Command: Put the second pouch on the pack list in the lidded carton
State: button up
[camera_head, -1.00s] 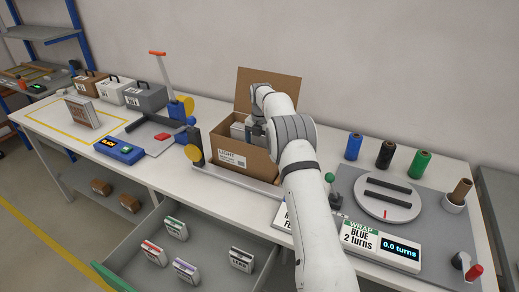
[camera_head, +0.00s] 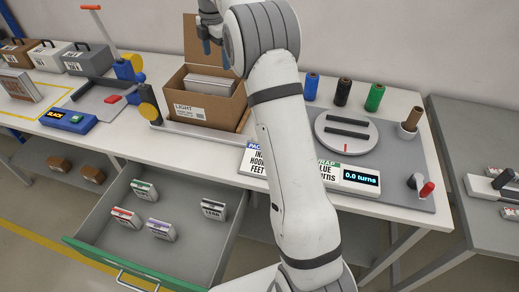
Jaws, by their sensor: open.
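The lidded carton (camera_head: 205,112), brown and marked LIGHT, stands on the bench with its lid raised at the back. A pale grey-white item (camera_head: 211,84) lies inside it; its label is not visible. My gripper (camera_head: 208,42) is open above the carton's back right, apart from it and partly hidden by my arm. The open drawer (camera_head: 105,205) holds pouches with green (camera_head: 144,190), red (camera_head: 126,217), purple (camera_head: 161,230) and black (camera_head: 212,209) bands; the black one reads LEAD.
A turntable (camera_head: 347,132) with a wrap display (camera_head: 348,178) stands right of the carton, with blue, black and green spools (camera_head: 375,97) behind. A blue device (camera_head: 68,122) and handled cases (camera_head: 88,59) are at left. Another grey table (camera_head: 462,140) is at right.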

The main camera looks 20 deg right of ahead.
jog(key=s+r+m+t, duration=0.1)
jog(key=s+r+m, duration=0.2)
jog(key=s+m, duration=0.55)
jog(key=s+r+m+t, duration=0.15)
jog(key=s+m, duration=0.25)
jog(key=s, duration=1)
jog(key=s+f+m, duration=0.3)
jog(key=s+m, duration=0.1)
jog(key=s, duration=0.5)
jog(key=s+f+m, duration=0.4)
jog(key=s+m, duration=0.1)
jog(key=s, duration=0.5)
jog(key=shift+a+f, duration=0.3)
jog(key=shift+a, duration=0.1)
jog(key=shift+f, duration=0.15)
